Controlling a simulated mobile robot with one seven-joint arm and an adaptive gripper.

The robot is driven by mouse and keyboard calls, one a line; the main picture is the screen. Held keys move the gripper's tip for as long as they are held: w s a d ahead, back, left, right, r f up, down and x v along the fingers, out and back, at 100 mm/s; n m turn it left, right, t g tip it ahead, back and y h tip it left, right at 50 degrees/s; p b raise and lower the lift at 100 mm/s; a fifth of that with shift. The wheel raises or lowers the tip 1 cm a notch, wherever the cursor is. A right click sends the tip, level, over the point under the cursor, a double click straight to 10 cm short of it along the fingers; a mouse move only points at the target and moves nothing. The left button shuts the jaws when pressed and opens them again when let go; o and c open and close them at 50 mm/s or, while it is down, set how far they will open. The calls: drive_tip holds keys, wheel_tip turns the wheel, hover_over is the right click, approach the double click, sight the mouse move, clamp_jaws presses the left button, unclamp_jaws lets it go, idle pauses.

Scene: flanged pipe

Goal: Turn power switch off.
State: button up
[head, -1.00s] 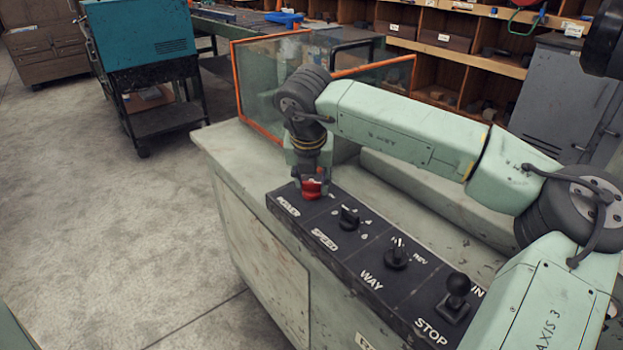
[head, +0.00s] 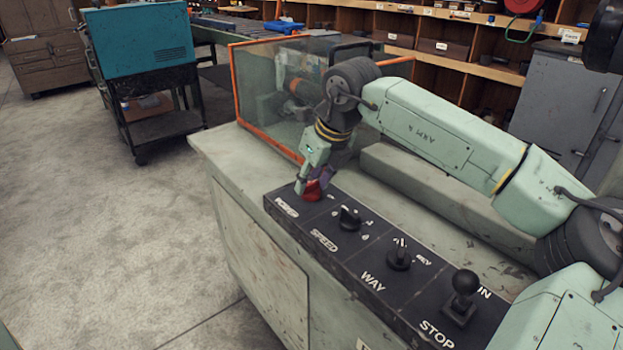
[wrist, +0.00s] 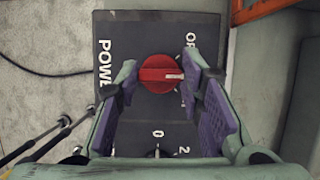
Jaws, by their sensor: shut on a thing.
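The power switch is a red round knob (head: 313,191) at the far left end of the black control panel (head: 345,245). In the wrist view the knob (wrist: 158,74) has a white pointer mark aimed to the right. The word POWER is printed left of it, and lettering that starts with O is at its upper right, partly hidden by a finger. My gripper (wrist: 165,76) has its purple-padded fingers on the left and right sides of the knob, shut on it. In the head view my gripper (head: 311,183) reaches down to the knob at a tilt and covers part of it.
Along the panel stand the speed knob (head: 349,217), the way knob (head: 399,258) and a ball-topped lever (head: 462,291). An orange-framed clear guard (head: 265,90) stands behind the panel. Open floor lies to the left.

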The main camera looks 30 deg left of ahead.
drive_tip(key=n+g+p, duration=0.1)
drive_tip(key=n, duration=0.3)
drive_tip(key=shift+w+r+n+g+p, duration=0.1)
drive_tip(key=shift+r+n+g+p, duration=0.05)
drive_tip(key=shift+n+g+p, duration=1.05)
drive_tip(key=shift+n+p, duration=0.1)
drive_tip(key=shift+n, duration=1)
drive_tip(key=shift+w, duration=0.1)
drive_tip(key=o, duration=1.2)
drive_tip(key=shift+c, duration=0.2)
drive_tip(key=v, duration=1.1)
drive_tip(key=shift+r, duration=0.4)
